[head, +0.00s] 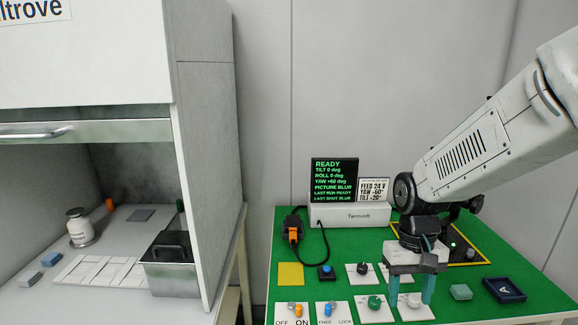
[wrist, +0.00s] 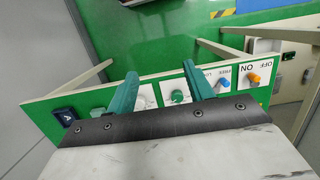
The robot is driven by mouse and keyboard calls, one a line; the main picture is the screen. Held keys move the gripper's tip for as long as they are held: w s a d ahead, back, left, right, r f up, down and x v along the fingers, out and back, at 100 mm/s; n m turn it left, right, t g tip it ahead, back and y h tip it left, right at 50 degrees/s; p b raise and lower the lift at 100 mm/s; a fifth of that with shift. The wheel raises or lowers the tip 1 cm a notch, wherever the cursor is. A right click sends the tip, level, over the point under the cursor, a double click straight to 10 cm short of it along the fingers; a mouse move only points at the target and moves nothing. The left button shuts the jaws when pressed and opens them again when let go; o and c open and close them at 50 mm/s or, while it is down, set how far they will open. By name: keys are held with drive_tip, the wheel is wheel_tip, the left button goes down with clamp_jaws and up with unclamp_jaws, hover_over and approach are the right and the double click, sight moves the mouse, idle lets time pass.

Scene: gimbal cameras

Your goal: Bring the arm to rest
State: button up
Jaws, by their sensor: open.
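My gripper (head: 410,291) hangs over the front right part of the green bench (head: 340,284) in the head view, its two teal fingers pointing down and spread apart. Nothing is between the fingers. In the wrist view the open fingers (wrist: 160,70) reach past the bench's front edge, with the floor beyond. My arm comes in from the right, and the wrist partly hides the knobs behind it. I cannot tell whether the fingertips touch the knob plates.
A display (head: 334,180) reads READY, TILT 0, ROLL 0, YAW +60. An orange ON/OFF switch (head: 296,308), a blue FREE/LOCK switch (head: 328,309) and a green knob (head: 374,302) line the front. A dark tray (head: 505,291) lies right. A fume hood (head: 205,150) stands left.

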drive_tip(key=s+d+r+t, duration=0.1)
drive_tip(key=s+r, duration=0.5)
drive_tip(key=s, duration=0.3)
drive_tip(key=s+d+r+t, duration=0.1)
drive_tip(key=s+r+t, duration=0.1)
drive_tip(key=s+r, duration=0.4)
drive_tip(key=shift+s+r+t, duration=0.15)
drive_tip(key=shift+s+t, duration=0.15)
drive_tip(key=shift+s, duration=1.15)
